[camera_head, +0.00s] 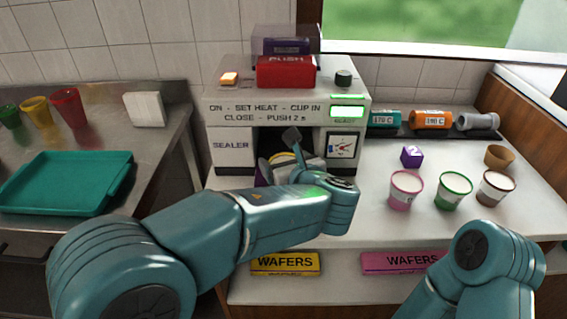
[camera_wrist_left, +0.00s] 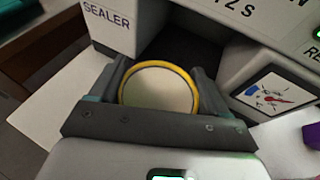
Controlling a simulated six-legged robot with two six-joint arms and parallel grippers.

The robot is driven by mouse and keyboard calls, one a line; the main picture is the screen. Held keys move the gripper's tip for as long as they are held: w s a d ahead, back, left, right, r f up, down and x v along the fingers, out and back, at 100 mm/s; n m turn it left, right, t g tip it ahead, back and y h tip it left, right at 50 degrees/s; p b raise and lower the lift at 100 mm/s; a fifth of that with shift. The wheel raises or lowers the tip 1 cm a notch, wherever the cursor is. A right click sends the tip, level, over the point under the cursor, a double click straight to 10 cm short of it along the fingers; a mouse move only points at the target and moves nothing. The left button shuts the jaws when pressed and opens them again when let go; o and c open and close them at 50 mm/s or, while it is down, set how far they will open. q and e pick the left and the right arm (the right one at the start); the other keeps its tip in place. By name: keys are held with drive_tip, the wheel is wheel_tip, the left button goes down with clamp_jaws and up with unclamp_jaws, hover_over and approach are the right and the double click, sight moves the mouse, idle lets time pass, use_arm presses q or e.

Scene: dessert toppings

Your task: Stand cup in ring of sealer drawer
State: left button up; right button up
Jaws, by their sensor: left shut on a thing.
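A cup with a yellow rim and a pale inside (camera_wrist_left: 158,88) sits between the two fingers of my left gripper (camera_wrist_left: 160,80), seen from above in the left wrist view. The gripper is shut on it. The cup is at the dark opening of the sealer (camera_head: 232,147), below its printed front. In the head view my left arm and gripper largely hide the cup. The drawer ring cannot be made out, so I cannot tell whether the cup is inside it. My right gripper is not in view; only part of my right arm shows at bottom right.
Three filled cups, pink (camera_head: 402,201), green (camera_head: 454,203) and brown (camera_head: 496,198), stand on the white counter at the right. A purple cube (camera_head: 411,157) lies behind them. Wafer boxes (camera_head: 285,264) lie below. A green tray (camera_head: 66,207) is at the left.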

use_arm(q)
drive_tip(key=shift+f, duration=0.1)
drive_tip(key=o, duration=1.2)
drive_tip(key=shift+r, duration=0.2)
